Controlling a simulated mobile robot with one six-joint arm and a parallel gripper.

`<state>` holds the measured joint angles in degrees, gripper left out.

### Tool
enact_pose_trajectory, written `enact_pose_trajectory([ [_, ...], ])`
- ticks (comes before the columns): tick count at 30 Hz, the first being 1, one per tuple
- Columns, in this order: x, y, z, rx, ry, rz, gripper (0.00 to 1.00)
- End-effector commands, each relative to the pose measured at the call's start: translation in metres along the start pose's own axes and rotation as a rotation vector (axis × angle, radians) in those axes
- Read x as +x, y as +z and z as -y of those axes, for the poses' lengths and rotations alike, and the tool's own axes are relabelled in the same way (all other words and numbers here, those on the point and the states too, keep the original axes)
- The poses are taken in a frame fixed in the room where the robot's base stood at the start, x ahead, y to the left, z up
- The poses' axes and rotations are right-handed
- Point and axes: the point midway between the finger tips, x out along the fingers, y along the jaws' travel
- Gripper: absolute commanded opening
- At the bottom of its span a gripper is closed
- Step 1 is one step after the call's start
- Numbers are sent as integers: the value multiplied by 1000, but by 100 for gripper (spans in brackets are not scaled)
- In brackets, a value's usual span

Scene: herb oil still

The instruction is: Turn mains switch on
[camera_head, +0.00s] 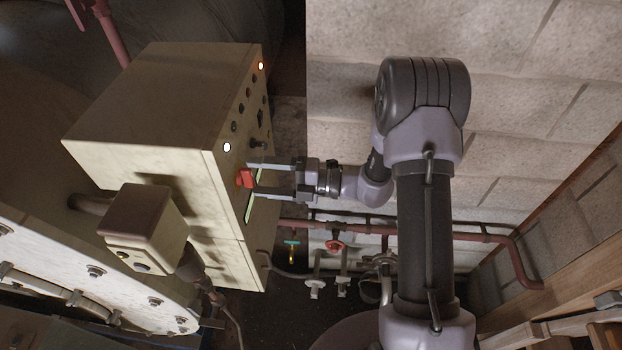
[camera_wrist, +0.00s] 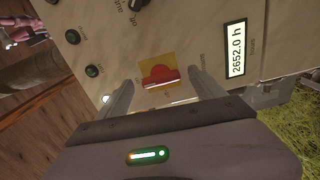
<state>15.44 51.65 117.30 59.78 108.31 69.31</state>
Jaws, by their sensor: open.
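The mains switch is a red rotary handle (camera_head: 245,178) on the right face of a cream control cabinet (camera_head: 150,95). In the wrist view the red handle (camera_wrist: 160,77) sits on a yellow square plate (camera_wrist: 150,66). My gripper (camera_head: 252,177) is open in front of the panel, with one finger on each side of the handle. In the wrist view my gripper's fingers (camera_wrist: 161,82) stand apart to the left and right of the handle. I cannot tell whether either finger touches it.
An hour display (camera_wrist: 236,49) reading 2652.0 h is right of the switch. A red lamp (camera_head: 261,66) and a white lamp (camera_head: 227,147) are lit on the cabinet. Red pipes with a valve (camera_head: 335,246) run below my arm. A block wall (camera_head: 520,100) stands behind my arm.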

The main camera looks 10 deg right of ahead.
Motion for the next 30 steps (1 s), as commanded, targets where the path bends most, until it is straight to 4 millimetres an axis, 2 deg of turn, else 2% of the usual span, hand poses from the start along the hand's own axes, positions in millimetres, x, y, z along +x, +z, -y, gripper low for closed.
enact_pose_trajectory([
  [9,-99,2,5,-1,0,7,78],
  [15,-148,0,3,0,-1,3,78],
  [20,-163,0,1,1,-1,0,78],
  [30,-164,0,1,1,-1,-1,78],
])
